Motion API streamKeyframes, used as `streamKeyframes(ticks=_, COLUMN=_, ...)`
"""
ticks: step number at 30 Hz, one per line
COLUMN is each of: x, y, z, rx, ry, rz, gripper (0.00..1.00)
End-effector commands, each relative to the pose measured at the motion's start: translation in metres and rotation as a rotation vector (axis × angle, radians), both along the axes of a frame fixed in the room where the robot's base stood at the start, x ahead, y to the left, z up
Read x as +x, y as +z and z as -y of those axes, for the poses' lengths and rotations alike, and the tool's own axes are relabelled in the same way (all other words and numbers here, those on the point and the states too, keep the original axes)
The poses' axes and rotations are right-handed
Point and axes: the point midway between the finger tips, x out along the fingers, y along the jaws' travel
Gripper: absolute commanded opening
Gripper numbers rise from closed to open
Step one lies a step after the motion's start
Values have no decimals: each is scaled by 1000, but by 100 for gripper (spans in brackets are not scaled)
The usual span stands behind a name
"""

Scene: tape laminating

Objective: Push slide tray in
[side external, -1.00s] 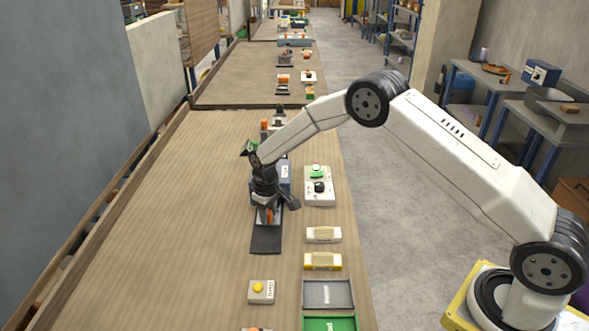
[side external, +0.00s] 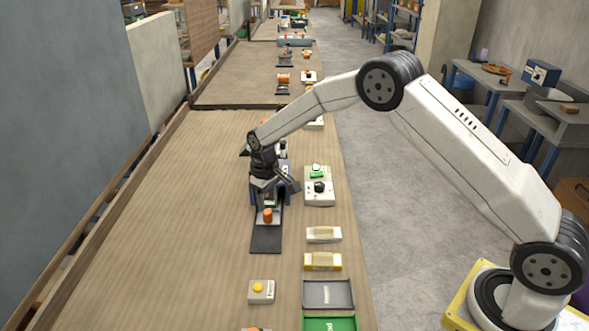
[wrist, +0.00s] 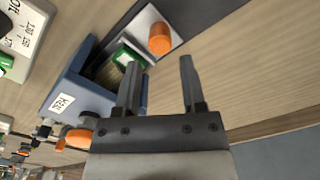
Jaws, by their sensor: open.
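The slide tray is a silver plate (wrist: 177,22) with an upright orange knob (wrist: 160,39). A green piece (wrist: 128,57) lies behind the knob, partly in the mouth of the blue press (wrist: 78,92). In the side view the orange knob (side external: 268,215) stands on the dark rail (side external: 266,240), in front of the blue press (side external: 288,185). In the side view, my gripper (side external: 268,196) partly hides the press and tray.
Two small cases, white (side external: 323,234) and yellow (side external: 322,261), and a grey tray (side external: 328,294) lie nearer. A yellow button box (side external: 261,291) sits near the front. The left bench is clear.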

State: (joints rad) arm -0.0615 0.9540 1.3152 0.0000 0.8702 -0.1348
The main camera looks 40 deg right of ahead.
Motion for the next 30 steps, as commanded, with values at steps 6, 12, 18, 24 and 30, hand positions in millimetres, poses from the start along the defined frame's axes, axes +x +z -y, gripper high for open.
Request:
streamKeyframes(ticks=6, x=0, y=22, z=0, rx=0, ry=0, rz=2, gripper=52)
streamKeyframes(ticks=12, x=0, y=28, z=0, rx=0, ry=0, rz=0, gripper=52)
streamKeyframes(ticks=18, x=0, y=28, z=0, rx=0, ry=0, rz=0, gripper=46)
streamKeyframes(ticks=24, x=-2, y=28, z=-3, rx=-10, ry=46, rz=1, gripper=0)
streamKeyframes(ticks=30, x=-9, y=31, z=-15, rx=-58, ry=266, rz=1, gripper=0)
